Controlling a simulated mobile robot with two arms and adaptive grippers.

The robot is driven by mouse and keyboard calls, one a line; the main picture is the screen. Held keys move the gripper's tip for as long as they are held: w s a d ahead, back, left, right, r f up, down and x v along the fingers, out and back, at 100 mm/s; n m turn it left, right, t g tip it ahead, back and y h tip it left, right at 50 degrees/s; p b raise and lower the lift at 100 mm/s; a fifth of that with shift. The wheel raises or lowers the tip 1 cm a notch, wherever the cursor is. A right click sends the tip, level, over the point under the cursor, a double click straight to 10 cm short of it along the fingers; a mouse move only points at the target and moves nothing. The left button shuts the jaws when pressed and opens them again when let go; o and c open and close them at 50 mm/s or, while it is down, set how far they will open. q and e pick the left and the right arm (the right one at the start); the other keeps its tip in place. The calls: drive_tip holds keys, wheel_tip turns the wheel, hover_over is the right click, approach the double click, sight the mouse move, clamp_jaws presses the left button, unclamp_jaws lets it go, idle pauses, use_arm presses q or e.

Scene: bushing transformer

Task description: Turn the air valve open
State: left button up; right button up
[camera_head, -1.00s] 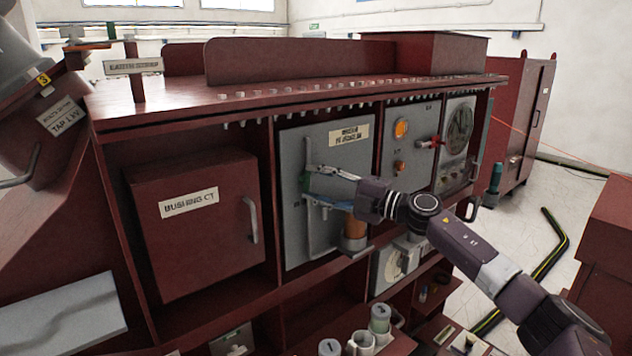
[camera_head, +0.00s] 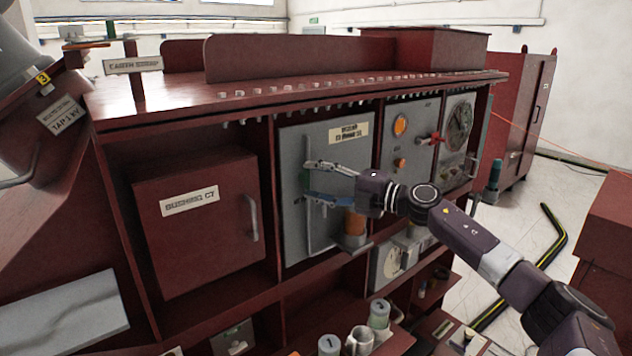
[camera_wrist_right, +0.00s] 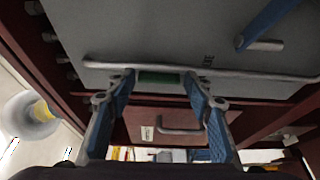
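My right gripper (camera_head: 310,181) is open in front of a grey panel (camera_head: 296,150) in the middle of the red cabinet. Its two blue-padded fingers point left and sit one above the other beside a long upright grey handle bar (camera_head: 309,227). In the right wrist view the fingertips (camera_wrist_right: 160,76) are apart at the bar (camera_wrist_right: 240,73), with a green patch (camera_wrist_right: 160,77) between them. Contact cannot be told. A blue lever (camera_wrist_right: 265,25) shows at upper right in that view. No part is clearly labelled as the air valve. My left gripper is not in view.
A red door marked "BUSHING CT" (camera_head: 215,235) is left of the panel. An orange cylinder (camera_head: 355,222) stands close below my right wrist. A red-handled knob (camera_head: 432,139) and a round dial (camera_head: 460,123) are at right. Open floor (camera_head: 520,225) lies farther right.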

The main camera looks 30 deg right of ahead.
drive_tip(key=shift+o, duration=0.8)
drive_tip(key=shift+s+d+f, duration=0.1)
drive_tip(key=shift+s+d, duration=0.25)
drive_tip(key=shift+s, duration=0.2)
drive_tip(key=v, duration=1)
drive_tip(key=shift+s, duration=0.35)
drive_tip(key=shift+d, duration=0.15)
